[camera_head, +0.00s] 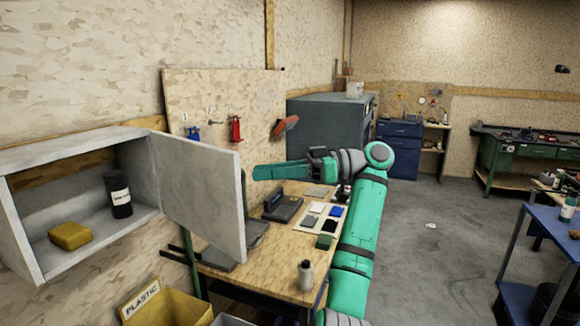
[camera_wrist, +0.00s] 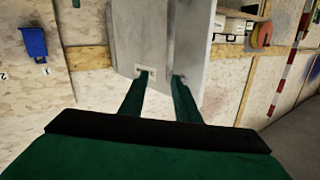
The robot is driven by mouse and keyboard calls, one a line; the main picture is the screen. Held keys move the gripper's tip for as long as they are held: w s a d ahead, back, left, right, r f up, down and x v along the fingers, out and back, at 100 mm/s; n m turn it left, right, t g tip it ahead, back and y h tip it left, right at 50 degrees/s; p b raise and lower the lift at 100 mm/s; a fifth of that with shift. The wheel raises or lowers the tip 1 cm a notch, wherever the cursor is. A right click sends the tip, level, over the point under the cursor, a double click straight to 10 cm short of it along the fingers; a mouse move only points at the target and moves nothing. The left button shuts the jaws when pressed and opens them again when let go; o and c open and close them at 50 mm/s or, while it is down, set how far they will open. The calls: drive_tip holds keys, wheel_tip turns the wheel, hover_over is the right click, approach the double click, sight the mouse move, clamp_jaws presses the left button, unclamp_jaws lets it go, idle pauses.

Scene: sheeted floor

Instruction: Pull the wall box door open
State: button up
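The wall box (camera_head: 20,235) is mounted on the left wall in the head view, with its inside showing. Its grey door (camera_head: 200,195) stands swung well out from the box. A black canister (camera_head: 118,195) and a yellow block (camera_head: 70,236) sit inside. My gripper (camera_head: 256,173) is just right of the door's free edge in the head view. In the wrist view my gripper (camera_wrist: 163,76) has two green fingers spread apart, with the tips overlapping a grey panel (camera_wrist: 185,40). Nothing is visibly held between them. Whether the tips touch the panel is unclear.
A wooden workbench (camera_head: 285,270) with small items and a bottle (camera_head: 305,275) stands below my arm. A yellow plastic bin (camera_head: 175,308) is below the box. A pegboard (camera_head: 220,95) with tools is behind the door. Open floor (camera_head: 440,230) lies to the right.

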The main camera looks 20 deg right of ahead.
drive_tip(key=w+d, duration=0.1)
drive_tip(key=d, duration=0.5)
drive_tip(key=shift+w+d, duration=0.2)
drive_tip(key=shift+w, duration=0.2)
idle(0.8)
